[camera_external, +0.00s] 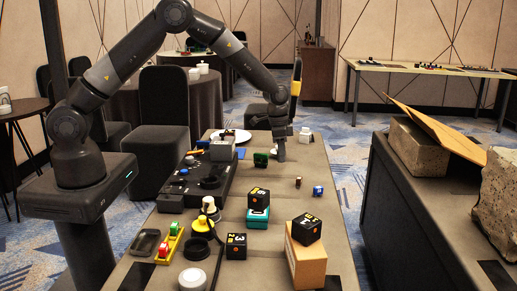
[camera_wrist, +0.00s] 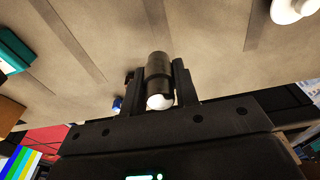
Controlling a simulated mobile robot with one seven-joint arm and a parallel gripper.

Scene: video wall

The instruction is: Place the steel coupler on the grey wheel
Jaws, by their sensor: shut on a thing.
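My gripper (camera_external: 280,157) hangs low over the far right part of the table in the external view. In the wrist view my gripper (camera_wrist: 158,88) is shut on a dark, shiny cylinder that looks like the steel coupler (camera_wrist: 159,66). A white rounded thing (camera_wrist: 160,102) shows just below it between the fingers. The coupler cannot be made out in the external view.
A black numbered cube (camera_external: 307,229) sits on a cardboard box (camera_external: 305,262) at the near right. A black ring (camera_external: 196,248) and yellow tray (camera_external: 168,246) are near left. The table's middle right is mostly clear.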

